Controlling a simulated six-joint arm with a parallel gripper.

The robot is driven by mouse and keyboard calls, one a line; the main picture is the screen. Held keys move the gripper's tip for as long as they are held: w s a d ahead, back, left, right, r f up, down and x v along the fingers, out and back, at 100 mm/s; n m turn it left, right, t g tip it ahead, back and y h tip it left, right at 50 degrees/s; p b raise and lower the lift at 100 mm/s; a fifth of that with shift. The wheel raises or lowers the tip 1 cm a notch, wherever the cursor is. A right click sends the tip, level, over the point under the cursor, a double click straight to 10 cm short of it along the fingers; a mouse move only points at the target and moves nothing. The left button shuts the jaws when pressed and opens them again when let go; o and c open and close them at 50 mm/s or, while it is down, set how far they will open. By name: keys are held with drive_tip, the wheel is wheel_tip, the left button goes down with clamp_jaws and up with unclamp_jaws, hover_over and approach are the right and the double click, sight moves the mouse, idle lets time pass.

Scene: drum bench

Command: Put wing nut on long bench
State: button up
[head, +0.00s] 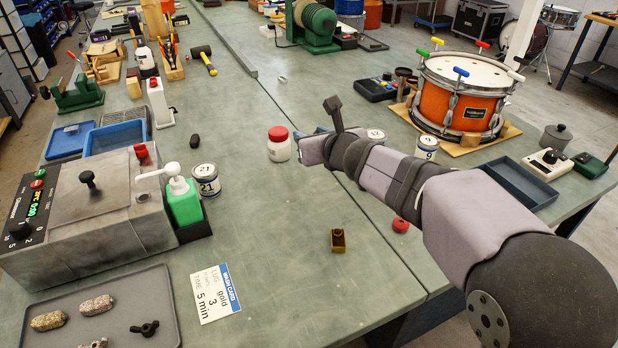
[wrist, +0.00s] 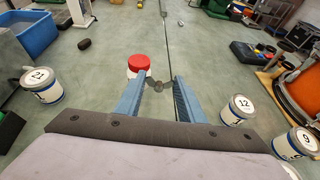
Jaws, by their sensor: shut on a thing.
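My gripper (wrist: 158,82) has its two blue fingers shut on a small dark grey wing nut (wrist: 157,86), seen between the fingertips in the wrist view. The bench surface shows beneath it; I cannot tell the height. In the head view my arm hides the held wing nut, and only a little of the blue fingers (head: 321,130) shows. Another dark wing nut (head: 145,328) lies on the grey tray at the front left. The long grey-green bench (head: 285,225) runs away from me, with a second bench top along its right side.
A red-lidded white jar (head: 279,146) stands close to my gripper. Tins marked 21 (head: 206,182) and 9 (head: 425,148) stand to either side. A brass-coloured piece (head: 338,240), a red knob (head: 400,225) and a wash card (head: 216,292) lie nearer. Clear bench lies around the brass-coloured piece.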

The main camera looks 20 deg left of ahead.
drive_tip(key=b, duration=0.5)
hover_over(312, 178)
wheel_tip(312, 178, down, 5)
drive_tip(key=shift+f, duration=0.1)
wheel_tip(312, 178, down, 4)
drive_tip(key=b, duration=0.3)
drive_tip(key=shift+f, duration=0.25)
drive_tip(key=shift+f+b, duration=0.2)
drive_tip(key=shift+b, duration=0.3)
drive_tip(key=o, duration=1)
drive_tip(key=shift+r, duration=0.1)
